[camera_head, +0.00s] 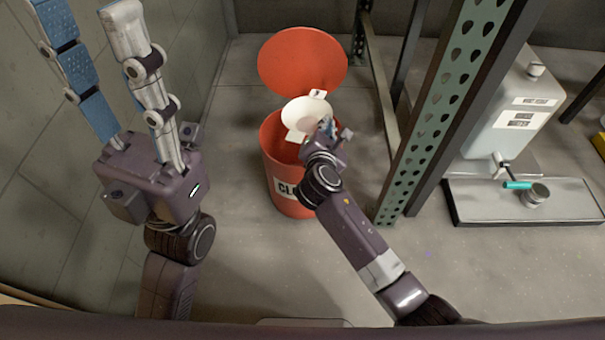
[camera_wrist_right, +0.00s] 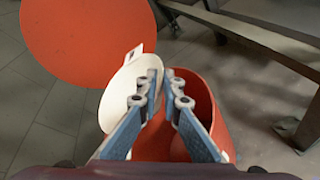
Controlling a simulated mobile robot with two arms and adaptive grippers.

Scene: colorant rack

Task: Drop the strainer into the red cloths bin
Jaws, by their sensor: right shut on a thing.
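The white strainer (camera_head: 303,113) is over the mouth of the red cloths bin (camera_head: 283,172), tilted. It also shows in the right wrist view (camera_wrist_right: 118,95) beside the fingers. My right gripper (camera_head: 326,124) is shut on the strainer's near edge; the exact contact is partly hidden by the fingers. In the right wrist view the fingertips (camera_wrist_right: 161,82) are close together above the bin's opening (camera_wrist_right: 205,105). The bin's round red lid (camera_head: 303,62) stands open at the back. My left gripper (camera_head: 90,12) is open and empty, fingers spread, at the upper left.
A green perforated rack post (camera_head: 440,110) stands just right of the bin. Beyond it, a white dispenser (camera_head: 512,112) stands by a tray (camera_head: 575,212) holding a metal can (camera_head: 536,196). A grey wall runs along the left. The floor before the bin is clear.

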